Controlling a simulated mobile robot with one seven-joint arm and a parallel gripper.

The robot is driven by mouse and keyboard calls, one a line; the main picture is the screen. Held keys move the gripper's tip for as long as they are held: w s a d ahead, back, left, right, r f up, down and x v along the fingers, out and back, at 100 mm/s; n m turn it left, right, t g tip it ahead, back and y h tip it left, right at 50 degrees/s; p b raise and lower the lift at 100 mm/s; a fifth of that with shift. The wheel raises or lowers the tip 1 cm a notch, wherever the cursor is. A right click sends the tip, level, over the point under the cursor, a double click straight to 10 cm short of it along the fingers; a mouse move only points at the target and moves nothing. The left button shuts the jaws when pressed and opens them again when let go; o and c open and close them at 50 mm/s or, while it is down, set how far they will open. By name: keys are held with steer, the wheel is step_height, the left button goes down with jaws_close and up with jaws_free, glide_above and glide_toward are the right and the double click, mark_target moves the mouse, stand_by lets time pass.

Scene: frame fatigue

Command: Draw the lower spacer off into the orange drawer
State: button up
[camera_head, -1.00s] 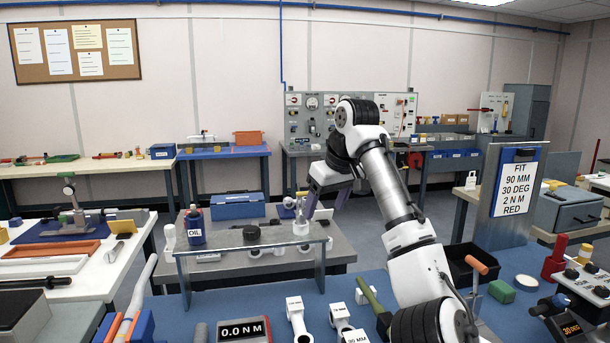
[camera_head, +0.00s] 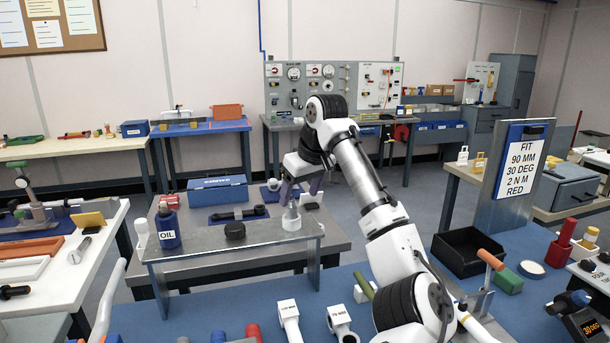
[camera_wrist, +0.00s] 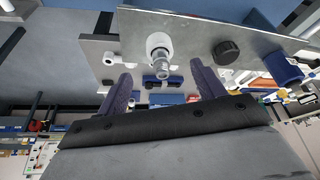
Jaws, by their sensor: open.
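A white round spacer-like piece (camera_head: 291,222) stands on the grey raised shelf (camera_head: 190,268), with a metal stem rising from it. The wrist view shows the white piece (camera_wrist: 159,42) and its stem (camera_wrist: 161,68) more closely; I cannot tell whether a second, lower spacer is there. My gripper (camera_head: 300,192) is open above it. In the wrist view my gripper's purple fingers (camera_wrist: 163,82) are spread, with the stem in line with the gap and nothing clearly held. An orange tray (camera_head: 32,248) lies on the left table; I cannot tell if it is the orange drawer.
A black round knob (camera_head: 235,231) and an oil bottle (camera_head: 167,228) stand left on the shelf. A blue toolbox (camera_head: 217,188) is behind it. A black bin (camera_head: 468,252) and the instruction sign (camera_head: 521,160) are at right. An orange box (camera_head: 227,112) sits far back.

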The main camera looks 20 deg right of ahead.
mark_target(295, 209)
steer(key=p+x, duration=0.1)
steer(key=x, duration=0.7)
steer(key=shift+f, duration=0.15)
steer(key=c, duration=1.2)
steer(key=shift+r+p, duration=4.45)
steer(key=shift+r, duration=0.05)
steer(key=shift+r, duration=2.05)
steer(key=shift+f, duration=0.1)
